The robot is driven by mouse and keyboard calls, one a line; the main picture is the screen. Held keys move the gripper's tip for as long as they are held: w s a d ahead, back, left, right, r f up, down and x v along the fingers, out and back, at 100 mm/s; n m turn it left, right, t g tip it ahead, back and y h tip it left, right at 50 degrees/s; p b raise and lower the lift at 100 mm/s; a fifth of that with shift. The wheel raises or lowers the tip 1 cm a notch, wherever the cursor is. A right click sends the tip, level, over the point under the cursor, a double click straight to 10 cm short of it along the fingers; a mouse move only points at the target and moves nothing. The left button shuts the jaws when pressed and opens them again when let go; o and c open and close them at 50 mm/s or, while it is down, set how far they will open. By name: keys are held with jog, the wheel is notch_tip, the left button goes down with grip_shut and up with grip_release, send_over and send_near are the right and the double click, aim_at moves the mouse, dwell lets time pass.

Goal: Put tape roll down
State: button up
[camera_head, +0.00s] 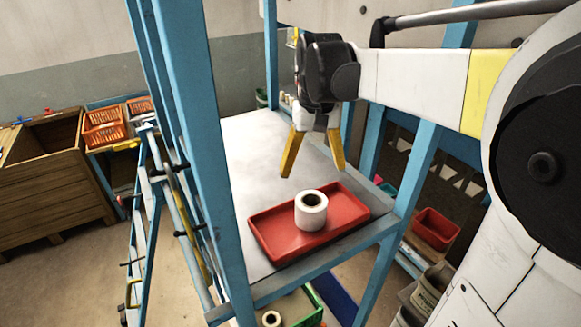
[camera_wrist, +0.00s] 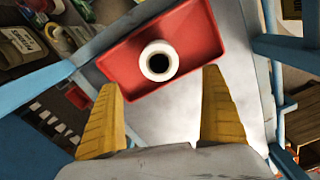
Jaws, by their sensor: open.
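The white tape roll (camera_head: 311,213) stands upright on its flat end in the red tray (camera_head: 271,247). In the wrist view the roll (camera_wrist: 147,66) shows from above with its dark core, inside the red tray (camera_wrist: 205,35). My gripper (camera_head: 313,170) is open and empty, with its yellow fingers pointing down. It is above and behind the roll in the head view, apart from it. In the wrist view my gripper's fingertips (camera_wrist: 160,78) are spread wide, with the roll ahead between their lines. Nothing is held.
The tray lies near the front edge of a grey shelf (camera_head: 245,150) between blue posts (camera_head: 200,130). Bare shelf lies behind the tray. A blue ladder (camera_head: 145,220) stands left. Another roll (camera_head: 271,318) sits below, and a red bin (camera_head: 435,228) is lower right.

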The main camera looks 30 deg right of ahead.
jog(key=s+a+f+n+t, duration=0.1)
jog(key=s+a+f+t, duration=0.1)
jog(key=s+a, duration=0.3)
jog(key=s+a+f+n+t, duration=0.2)
jog(key=s+a+t, duration=0.3)
jog(key=a, duration=0.3)
jog(key=shift+s+a+f, duration=0.3)
jog(key=shift+s+f, duration=0.15)
jog(key=shift+f, duration=0.2)
